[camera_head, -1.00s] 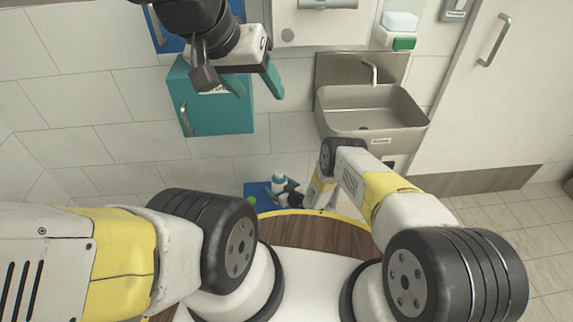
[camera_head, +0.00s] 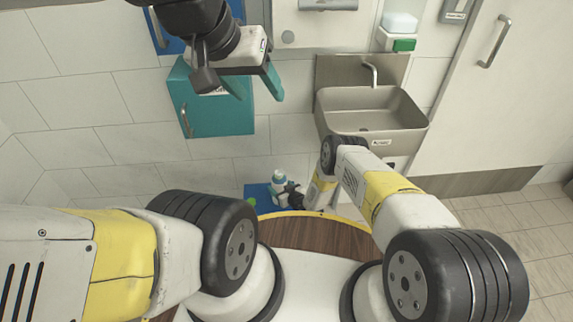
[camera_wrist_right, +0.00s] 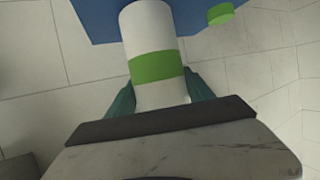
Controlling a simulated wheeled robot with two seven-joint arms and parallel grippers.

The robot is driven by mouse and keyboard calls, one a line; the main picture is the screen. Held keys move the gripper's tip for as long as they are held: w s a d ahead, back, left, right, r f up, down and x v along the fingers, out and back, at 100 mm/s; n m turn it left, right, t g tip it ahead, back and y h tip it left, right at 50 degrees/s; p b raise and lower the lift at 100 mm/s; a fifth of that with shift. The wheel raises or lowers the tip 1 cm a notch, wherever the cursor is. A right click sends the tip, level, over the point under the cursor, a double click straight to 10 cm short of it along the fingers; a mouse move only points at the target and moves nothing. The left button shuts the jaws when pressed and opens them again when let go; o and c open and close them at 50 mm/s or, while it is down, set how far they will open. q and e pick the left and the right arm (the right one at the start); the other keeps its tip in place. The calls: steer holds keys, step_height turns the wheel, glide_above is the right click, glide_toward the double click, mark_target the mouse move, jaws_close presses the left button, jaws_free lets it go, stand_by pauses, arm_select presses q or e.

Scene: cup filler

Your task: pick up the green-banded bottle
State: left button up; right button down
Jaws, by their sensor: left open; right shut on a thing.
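The green-banded bottle (camera_wrist_right: 152,30) is white with a wide green band and stands between the two teal fingers of my right gripper (camera_wrist_right: 160,92) in the right wrist view. The fingers are shut on it around its lower part. In the head view the bottle (camera_head: 279,179) is small, near the blue surface, with my right gripper (camera_head: 290,194) beside it and partly hidden by my arm. My left gripper (camera_head: 255,84) is open and empty, high in front of the teal cabinet.
A blue surface (camera_head: 258,194) lies by the bottle, with a small green object (camera_head: 251,201) on it; a green-topped item (camera_wrist_right: 220,14) shows in the wrist view. A teal cabinet (camera_head: 222,118) and a steel sink (camera_head: 372,110) are on the wall.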

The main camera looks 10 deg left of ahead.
mark_target(279, 181)
steer(key=shift+w+r, duration=0.1)
steer(key=shift+r, duration=0.4)
step_height(279, 181, up, 2)
steer(key=shift+r, duration=0.15)
steer(key=s+d+r, duration=0.1)
steer(key=s+d, duration=0.9)
steer(key=s, duration=0.2)
steer(key=shift+s, duration=0.3)
